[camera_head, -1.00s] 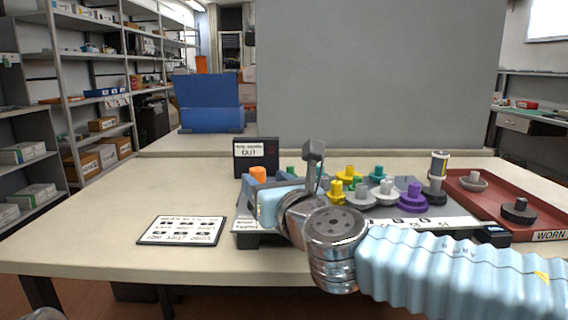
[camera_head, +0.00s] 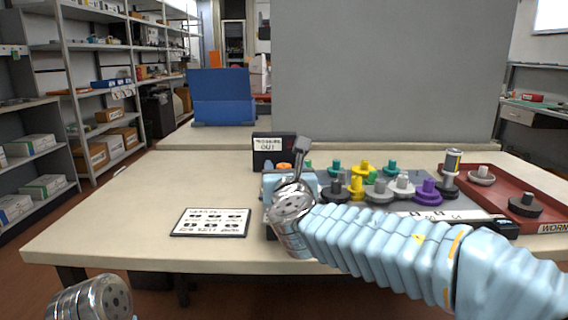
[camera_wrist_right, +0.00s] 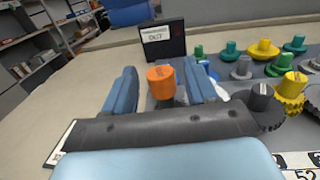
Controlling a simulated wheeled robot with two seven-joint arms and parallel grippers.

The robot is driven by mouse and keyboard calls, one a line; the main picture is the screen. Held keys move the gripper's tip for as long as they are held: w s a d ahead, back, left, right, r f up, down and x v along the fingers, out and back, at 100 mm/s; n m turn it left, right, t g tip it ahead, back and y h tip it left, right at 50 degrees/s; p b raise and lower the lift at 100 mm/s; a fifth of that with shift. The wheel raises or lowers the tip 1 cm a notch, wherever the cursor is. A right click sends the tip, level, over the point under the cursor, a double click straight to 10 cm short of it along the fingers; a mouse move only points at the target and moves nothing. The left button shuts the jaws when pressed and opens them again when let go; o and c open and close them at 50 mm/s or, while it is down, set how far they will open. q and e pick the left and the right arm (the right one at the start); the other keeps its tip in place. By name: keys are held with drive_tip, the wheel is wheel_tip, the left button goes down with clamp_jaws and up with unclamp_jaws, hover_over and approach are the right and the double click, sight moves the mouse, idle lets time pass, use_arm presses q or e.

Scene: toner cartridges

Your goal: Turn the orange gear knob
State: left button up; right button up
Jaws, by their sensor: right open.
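The orange gear knob (camera_wrist_right: 161,82) stands upright at the left end of the grey gear board (camera_wrist_right: 230,90). In the right wrist view it sits between the two blue fingers of my right gripper (camera_wrist_right: 161,88), which are open with a gap on each side. In the head view only the top of the orange knob (camera_head: 284,166) shows behind my right gripper (camera_head: 287,180). Its base and gear are hidden by the gripper. My left arm's metal wrist (camera_head: 92,300) shows at the bottom left, but its fingers are out of view.
Several yellow, teal, green, grey and purple gear knobs (camera_head: 427,190) stand on the board to the right. A black sign box (camera_head: 273,150) stands just behind the orange knob. A red tray (camera_head: 462,182) holds worn gears at right. A printed card (camera_head: 210,222) lies on the left.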

drive_tip(key=shift+w+a, duration=0.1)
drive_tip(key=shift+w, duration=0.85)
use_arm(q)
drive_tip(key=shift+r, duration=0.15)
use_arm(e)
drive_tip(key=shift+c, duration=0.5)
drive_tip(key=c, duration=0.8)
drive_tip(key=n+y+b, duration=0.1)
drive_tip(key=y+b, duration=0.1)
drive_tip(key=b, duration=0.1)
drive_tip(key=n+g+y+b, duration=0.1)
drive_tip(key=n+y+b, duration=0.1)
drive_tip(key=y+b, duration=0.1)
drive_tip(key=shift+f, duration=0.4)
drive_tip(key=shift+r+n+g+y+b, duration=0.35)
drive_tip(key=shift+n+g+y+b, duration=0.25)
drive_tip(key=shift+n+y+b, duration=0.3)
use_arm(q)
wheel_tip(320, 180, down, 7)
drive_tip(key=a, duration=0.2)
drive_tip(key=shift+w+f, duration=0.2)
drive_tip(key=shift+w, duration=0.2)
